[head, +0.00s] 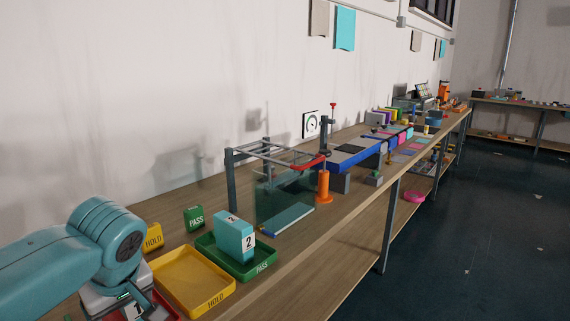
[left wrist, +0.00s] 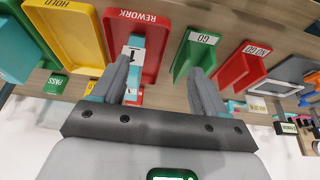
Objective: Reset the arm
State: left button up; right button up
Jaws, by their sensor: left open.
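My left arm comes in at the lower left of the head view, and its left gripper (head: 140,307) hangs low over the bench at the bottom edge. In the left wrist view the left gripper (left wrist: 162,64) has its two fingers spread apart with nothing between them. A red REWORK tray (left wrist: 149,60) lies beyond the fingers. A teal block labelled 1 (left wrist: 135,42) is in that tray, partly hidden by the left-hand finger. My right gripper is in neither view.
A yellow HOLD tray (head: 222,293) and a green PASS tray (head: 263,262) holding a teal block labelled 2 (head: 228,237) stand beside the gripper. Green GO (left wrist: 184,66) and red NO GO (left wrist: 228,75) trays are on its other side. A framed fixture (head: 232,180) stands farther along the bench.

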pick_arm(q)
jog(key=s+d+f+m+g+h+p, duration=0.1)
jog(key=d+f+m+h, duration=0.35)
jog(key=f, duration=0.85)
jog(key=s+d+f+m+g+h+p, duration=0.1)
jog(key=d+f+m, duration=0.1)
jog(key=d+f, duration=0.8)
jog(key=s+f+m+h+p, duration=0.1)
jog(key=s+f+h+p, duration=0.1)
jog(key=s+f, duration=1.4)
jog(key=shift+s+d+f+g, duration=0.2)
jog(key=shift+d+f+g, duration=0.1)
jog(key=shift+d+f, duration=0.2)
jog(key=shift+m, duration=0.25)
